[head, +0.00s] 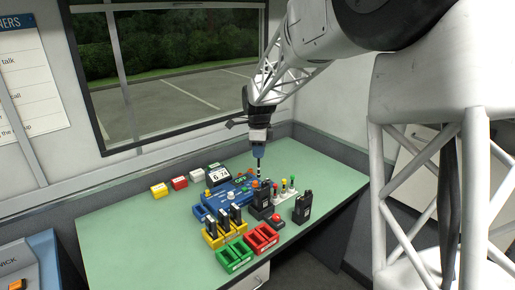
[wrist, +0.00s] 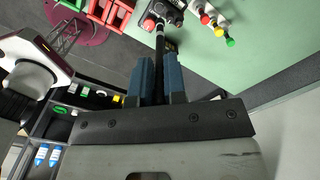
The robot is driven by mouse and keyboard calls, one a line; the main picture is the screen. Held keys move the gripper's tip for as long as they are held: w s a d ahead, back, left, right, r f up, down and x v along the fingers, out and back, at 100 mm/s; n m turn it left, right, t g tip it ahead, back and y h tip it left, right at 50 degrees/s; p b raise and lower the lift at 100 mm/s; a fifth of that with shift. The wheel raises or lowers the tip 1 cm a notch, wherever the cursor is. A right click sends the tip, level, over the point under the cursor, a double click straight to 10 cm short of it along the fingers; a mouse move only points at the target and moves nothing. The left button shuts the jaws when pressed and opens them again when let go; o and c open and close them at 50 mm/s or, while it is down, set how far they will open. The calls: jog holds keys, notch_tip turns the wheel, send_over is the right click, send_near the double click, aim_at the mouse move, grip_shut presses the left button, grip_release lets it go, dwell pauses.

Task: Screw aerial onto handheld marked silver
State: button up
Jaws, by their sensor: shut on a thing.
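My gripper (head: 259,138) points down over the table. In the wrist view its two blue fingers (wrist: 160,65) are shut on a thin black aerial (wrist: 160,42). In the head view the aerial (head: 259,163) hangs upright, with a pale band near its lower end. Directly below is a black handheld (head: 262,198), upright by the blue console. In the wrist view the aerial's far end reaches the top of this handheld (wrist: 171,10), beside a red knob; I cannot tell whether they touch. A second black handheld (head: 302,209) stands to the right. No silver mark is readable on either.
A blue console (head: 228,194) with a display stands left of the handhelds. Yellow (head: 213,240), green (head: 234,257) and red (head: 262,238) trays sit in front. A white strip with coloured caps (head: 287,197) and a red button (head: 277,221) are close by. The right of the green table is clear.

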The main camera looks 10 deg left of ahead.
aim_at(259, 173)
jog(key=shift+f, duration=0.1)
dwell(0.5)
jog(key=shift+f, duration=1.8)
jog(key=shift+f, duration=0.5)
dwell(2.8)
jog(key=o, duration=0.8)
jog(key=shift+c, duration=0.2)
jog(key=shift+o, duration=0.5)
jog(key=shift+o, duration=1.2)
